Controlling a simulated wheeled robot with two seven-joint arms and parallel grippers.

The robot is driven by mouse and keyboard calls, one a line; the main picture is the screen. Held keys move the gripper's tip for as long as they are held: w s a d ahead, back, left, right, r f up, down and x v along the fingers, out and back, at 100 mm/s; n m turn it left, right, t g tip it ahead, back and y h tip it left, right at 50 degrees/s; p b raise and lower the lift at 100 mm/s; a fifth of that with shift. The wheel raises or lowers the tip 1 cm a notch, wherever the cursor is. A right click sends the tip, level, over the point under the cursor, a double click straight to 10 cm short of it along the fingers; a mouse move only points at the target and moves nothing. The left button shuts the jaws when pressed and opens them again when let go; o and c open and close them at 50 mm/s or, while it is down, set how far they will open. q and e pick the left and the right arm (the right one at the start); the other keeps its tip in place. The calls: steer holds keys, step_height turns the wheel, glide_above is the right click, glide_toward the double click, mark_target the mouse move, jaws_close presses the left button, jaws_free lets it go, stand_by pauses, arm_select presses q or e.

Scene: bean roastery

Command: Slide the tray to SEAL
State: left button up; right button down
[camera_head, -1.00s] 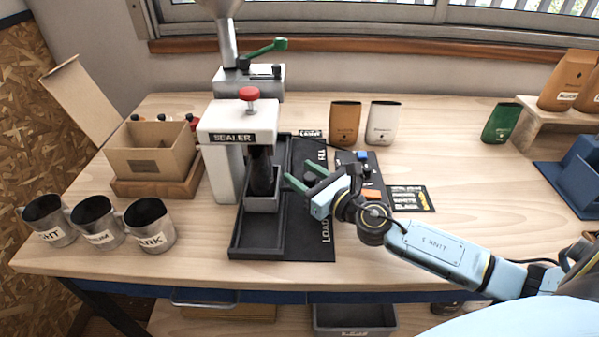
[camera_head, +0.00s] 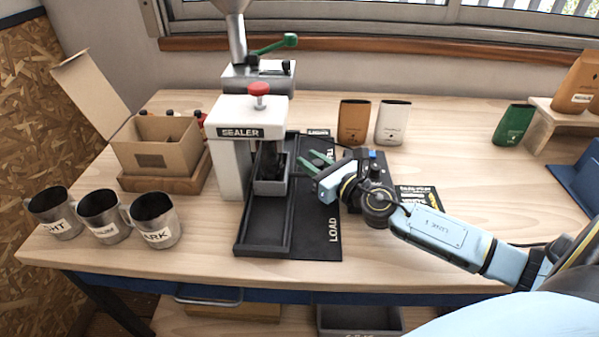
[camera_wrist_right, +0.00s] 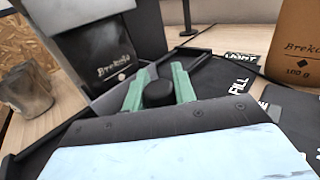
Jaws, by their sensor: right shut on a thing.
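The tray (camera_head: 270,188) is a small grey open box in a black guide track (camera_head: 265,230), in front of and partly under the white sealer (camera_head: 228,165). It holds an upright dark pouch (camera_wrist_right: 112,65), partly hidden by the sealer in the head view. My right gripper (camera_head: 314,158) is just right of the tray. In the wrist view its green fingers (camera_wrist_right: 160,82) are shut around a black round knob (camera_wrist_right: 158,93) beside the tray. The knob's link to the tray is hidden. The mat beside the track reads LOAD and FILL; no SEAL label is readable. My left gripper is out of view.
Several metal cups (camera_head: 104,217) stand at the left front, with a cardboard box (camera_head: 155,145) behind them. Brown (camera_head: 353,122) and white (camera_head: 392,122) pouches stand behind my right gripper. A metal hopper machine (camera_head: 258,77) stands behind the sealer. The front of the track is empty.

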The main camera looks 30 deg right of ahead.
steer(key=shift+w+d, duration=0.1)
steer(key=shift+w, duration=0.05)
steer(key=c, duration=1.5)
jaws_free()
steer(key=o, duration=0.4)
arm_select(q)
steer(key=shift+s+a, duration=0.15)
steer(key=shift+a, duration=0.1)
arm_select(e)
steer(key=shift+r, duration=0.3)
arm_select(q)
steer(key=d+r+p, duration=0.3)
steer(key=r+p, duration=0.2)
steer(key=p, duration=0.1)
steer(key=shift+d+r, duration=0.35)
arm_select(e)
steer(key=shift+r, duration=4.65)
